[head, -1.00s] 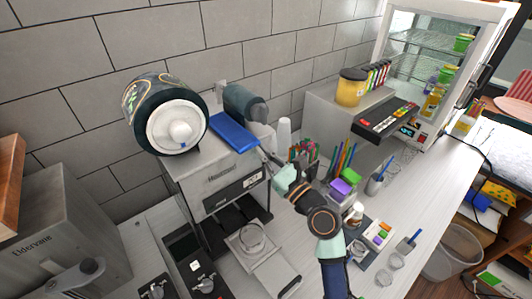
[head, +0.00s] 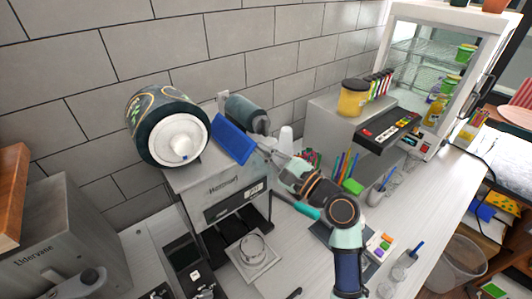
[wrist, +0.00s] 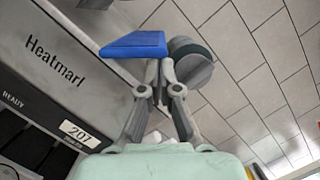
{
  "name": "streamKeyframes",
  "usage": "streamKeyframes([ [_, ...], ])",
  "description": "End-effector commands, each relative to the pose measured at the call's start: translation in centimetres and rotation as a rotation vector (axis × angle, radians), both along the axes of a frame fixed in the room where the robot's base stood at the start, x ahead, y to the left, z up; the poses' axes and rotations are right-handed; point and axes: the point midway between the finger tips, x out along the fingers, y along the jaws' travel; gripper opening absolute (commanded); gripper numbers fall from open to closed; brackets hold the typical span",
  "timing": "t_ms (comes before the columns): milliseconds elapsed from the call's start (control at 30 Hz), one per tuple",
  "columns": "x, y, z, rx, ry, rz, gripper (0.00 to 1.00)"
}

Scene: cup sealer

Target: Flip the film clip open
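The blue film clip (head: 233,138) is a flat plate on top of the grey cup sealer (head: 222,180). It is tilted, with its far-left edge raised above the top. It also shows at upper centre in the wrist view (wrist: 135,46). My gripper (head: 272,152) is at the right side of the clip, by the sealer's upper right corner. In the wrist view its fingers (wrist: 159,68) are drawn together, with tips just below the clip's right end. They appear shut with nothing between them. I cannot tell whether they touch the clip.
A large film roll (head: 180,140) sits left of the clip, and a dark cylinder (head: 247,112) sits behind it. White cups (head: 286,138) and a pen holder stand right of the sealer. A grey cabinet with a yellow-filled jar (head: 353,100) stands farther right.

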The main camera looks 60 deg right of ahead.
Motion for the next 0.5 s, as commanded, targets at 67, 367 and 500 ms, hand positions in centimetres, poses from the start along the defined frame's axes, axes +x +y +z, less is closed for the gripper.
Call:
streamKeyframes([
  [67,0.1,0.2,0.7,-0.061,0.028,0.001,0.0],
  [367,0.3,0.8,1.9,-0.262,0.118,0.001,0.0],
  [500,0.5,1.0,2.1,-0.276,0.125,0.0,0.0],
])
